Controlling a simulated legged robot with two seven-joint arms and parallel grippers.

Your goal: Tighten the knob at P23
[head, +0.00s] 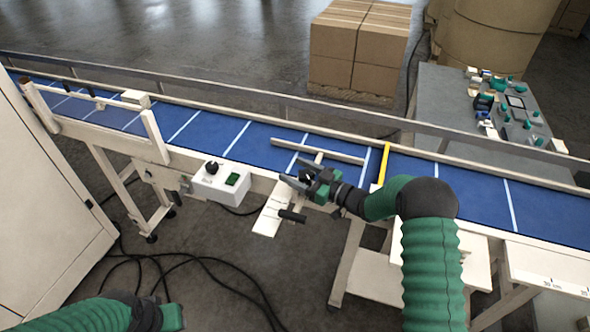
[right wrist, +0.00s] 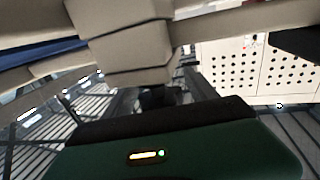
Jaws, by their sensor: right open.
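My right gripper (head: 297,176) is open over the near side of the conveyor, its dark fingers pointing left beside a cream guide bracket (head: 317,160). A black knob or handle (head: 292,216) sits on the pale bracket plate (head: 268,218), just below the gripper and apart from it as far as I can tell. No P23 label is readable. In the right wrist view, cream bracket blocks (right wrist: 120,45) are close ahead, and a dark shape (right wrist: 160,97) lies beyond my gripper's green and black body. My left gripper (head: 172,317) shows only partly at the bottom left; its fingers are unclear.
The blue conveyor belt (head: 255,146) runs across, with a cream guide rail (head: 318,150) and a yellow bar (head: 383,165). A white control box (head: 221,181) with a black dial stands left of my right gripper. Cartons (head: 358,50) and a grey table (head: 450,110) are behind.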

